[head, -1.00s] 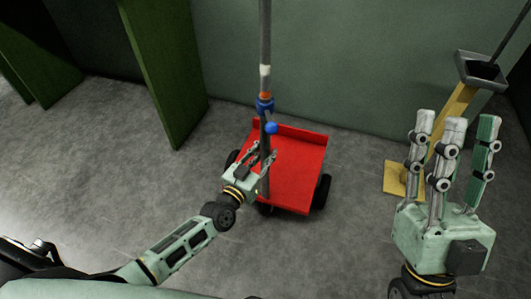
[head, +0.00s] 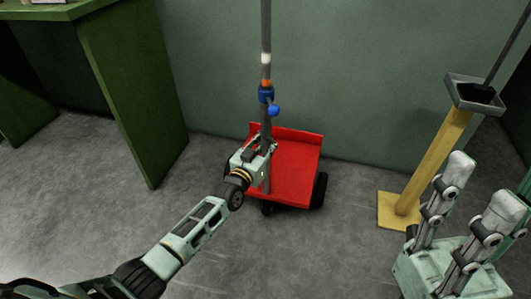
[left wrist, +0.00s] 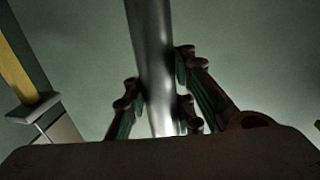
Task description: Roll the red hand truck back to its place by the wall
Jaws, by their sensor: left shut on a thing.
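The red hand truck (head: 296,172) stands on the floor close to the green wall, with a flat red bed, a raised back lip and dark wheels. A grey upright pole (head: 265,30) with a blue and orange fitting rises at its near left edge and leaves the top of the head view. My left gripper (head: 267,148) is shut on this pole below the blue fitting. The left wrist view shows its fingers around the shiny pole (left wrist: 152,65). My right gripper (head: 485,190) is open and empty at the lower right, partly cut off.
A yellow post (head: 436,160) on a square base, with a grey tray on top, stands right of the truck. Green upright panels (head: 130,90) stand at the left, one under a green top. The floor (head: 110,215) between is clear.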

